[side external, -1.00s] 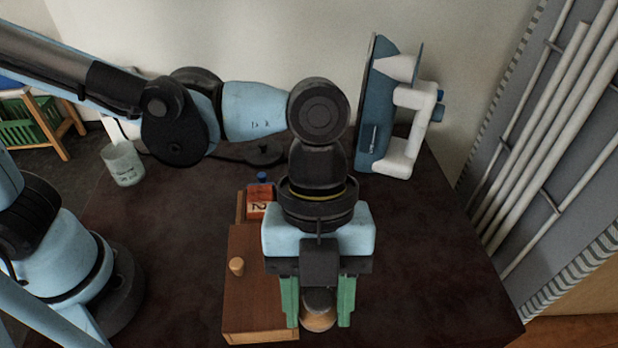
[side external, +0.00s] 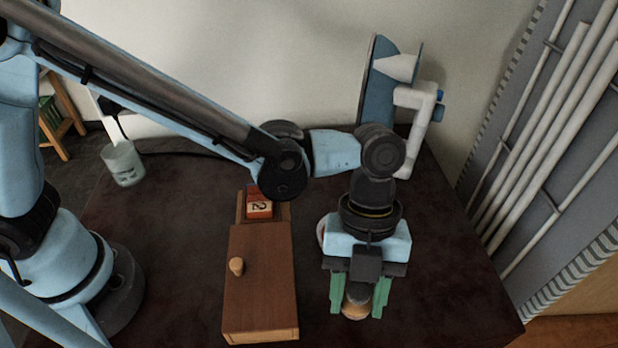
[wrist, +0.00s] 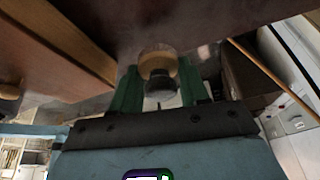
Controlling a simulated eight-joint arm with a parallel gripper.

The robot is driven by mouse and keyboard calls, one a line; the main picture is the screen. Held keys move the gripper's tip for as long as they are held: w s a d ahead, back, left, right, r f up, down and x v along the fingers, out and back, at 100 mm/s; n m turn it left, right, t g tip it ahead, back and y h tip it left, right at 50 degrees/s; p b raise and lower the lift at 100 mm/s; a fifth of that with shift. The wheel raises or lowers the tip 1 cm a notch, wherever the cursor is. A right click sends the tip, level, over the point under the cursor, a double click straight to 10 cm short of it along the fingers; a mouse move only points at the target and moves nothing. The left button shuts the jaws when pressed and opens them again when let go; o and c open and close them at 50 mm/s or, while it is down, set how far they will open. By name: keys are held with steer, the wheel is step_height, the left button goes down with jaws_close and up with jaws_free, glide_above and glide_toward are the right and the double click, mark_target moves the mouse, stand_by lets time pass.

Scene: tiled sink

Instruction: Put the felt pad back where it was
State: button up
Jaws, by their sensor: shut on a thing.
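My gripper (side external: 357,297) is over the dark tabletop, right of the wooden box, and points down. Its green fingers are shut on a round piece (side external: 356,308) with a tan wooden-looking body and a darker end. In the wrist view my gripper (wrist: 160,85) holds this piece (wrist: 158,62) between the fingertips, its dark knob-like end toward the palm. I cannot tell whether it touches the table. No part is clearly recognisable as a felt pad; it may be this piece or be hidden. A small red and white edge (side external: 320,232) shows behind my gripper, mostly hidden.
The wooden box (side external: 262,290) has a lid with a small peg (side external: 236,266). A red block marked 2 (side external: 259,204) sits at its far, uncovered end. A cup (side external: 122,163) stands back left. A blue and white device (side external: 378,85) stands behind. The tabletop right of my gripper is clear.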

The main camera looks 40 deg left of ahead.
mark_target(355, 305)
steer(key=shift+w+f, duration=0.35)
steer(key=shift+f, duration=1.85)
steer(key=shift+f, duration=0.1)
steer(key=o, duration=1)
steer(key=shift+s+a, duration=0.1)
